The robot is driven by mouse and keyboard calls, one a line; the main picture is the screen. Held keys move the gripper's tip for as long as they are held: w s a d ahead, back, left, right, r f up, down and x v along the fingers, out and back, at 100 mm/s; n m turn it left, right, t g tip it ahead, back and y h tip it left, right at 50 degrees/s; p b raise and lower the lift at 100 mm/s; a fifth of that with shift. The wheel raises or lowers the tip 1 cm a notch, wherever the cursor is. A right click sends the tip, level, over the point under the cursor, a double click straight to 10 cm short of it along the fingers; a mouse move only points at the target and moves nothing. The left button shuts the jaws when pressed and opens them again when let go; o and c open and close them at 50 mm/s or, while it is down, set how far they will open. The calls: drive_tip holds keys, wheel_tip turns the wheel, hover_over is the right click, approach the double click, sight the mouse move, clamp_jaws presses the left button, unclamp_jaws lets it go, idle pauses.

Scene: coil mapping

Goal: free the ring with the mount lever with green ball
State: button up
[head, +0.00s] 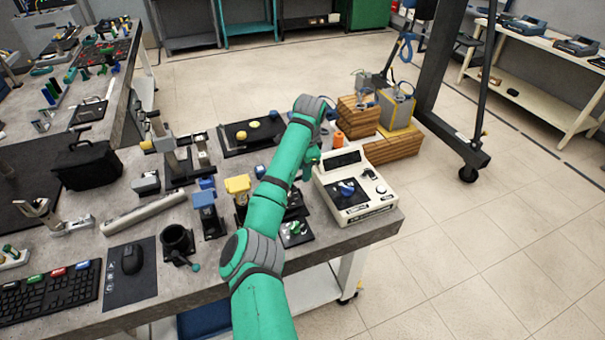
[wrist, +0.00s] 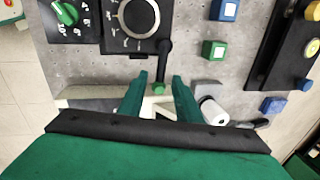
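In the wrist view the ring mount shows as a black plate with a round grey-rimmed ring (wrist: 138,18) at the top. Its black lever (wrist: 164,62) points down in the picture and ends in a small green ball (wrist: 158,88). My gripper (wrist: 159,82) is open, with one green finger on each side of the ball. Gaps show between the ball and both fingers; I cannot tell the height of the fingertips relative to it. In the head view my arm hides most of the mount and the gripper.
A green dial (wrist: 66,13) is left of the mount. A blue button block (wrist: 224,9), a green block (wrist: 213,49) and a white roller (wrist: 212,111) are to the right. In the head view a white console (head: 352,187) stands right of my arm, near the table's edge.

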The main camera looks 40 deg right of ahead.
drive_tip(key=shift+w+f, duration=0.15)
drive_tip(key=shift+f, duration=0.55)
drive_tip(key=shift+w+f, duration=0.15)
drive_tip(key=shift+f, duration=0.5)
